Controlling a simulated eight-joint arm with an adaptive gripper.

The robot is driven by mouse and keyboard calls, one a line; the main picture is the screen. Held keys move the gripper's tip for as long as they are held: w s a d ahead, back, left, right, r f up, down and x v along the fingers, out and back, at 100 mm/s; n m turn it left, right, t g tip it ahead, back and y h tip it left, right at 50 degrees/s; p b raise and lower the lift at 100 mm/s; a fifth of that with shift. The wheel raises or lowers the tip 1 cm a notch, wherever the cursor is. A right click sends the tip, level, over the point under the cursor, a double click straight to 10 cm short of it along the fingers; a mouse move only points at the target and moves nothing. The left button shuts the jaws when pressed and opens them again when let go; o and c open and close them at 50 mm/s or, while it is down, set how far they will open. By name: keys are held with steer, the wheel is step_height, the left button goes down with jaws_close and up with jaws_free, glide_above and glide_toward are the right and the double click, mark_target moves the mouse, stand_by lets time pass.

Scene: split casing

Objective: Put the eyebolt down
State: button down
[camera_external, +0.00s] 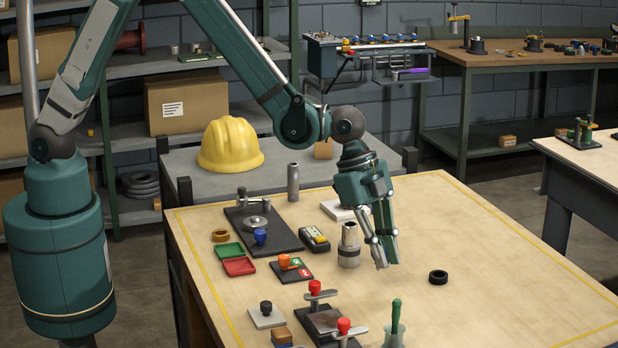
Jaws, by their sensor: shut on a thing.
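My gripper (382,262) points down over the right middle of the wooden table (480,235), its fingertips low over the surface. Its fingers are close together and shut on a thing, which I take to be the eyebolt. The eyebolt itself is too small or too hidden by the fingers to make out. I cannot tell whether it touches the table.
A metal cylinder (349,246) stands just left of the fingers. A black ring (438,277) lies to the right. A green-handled tool in a cup (395,325) and red-knobbed clamps (317,296) are in front. The table's right side is mostly clear.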

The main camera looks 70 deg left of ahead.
steer(key=shift+f, duration=1.75)
steer(key=shift+f, duration=0.25)
steer(key=c, duration=2.6)
jaws_free()
steer(key=shift+r, duration=0.1)
steer(key=shift+o, duration=0.2)
steer(key=shift+r, duration=0.2)
steer(key=v, duration=1.2)
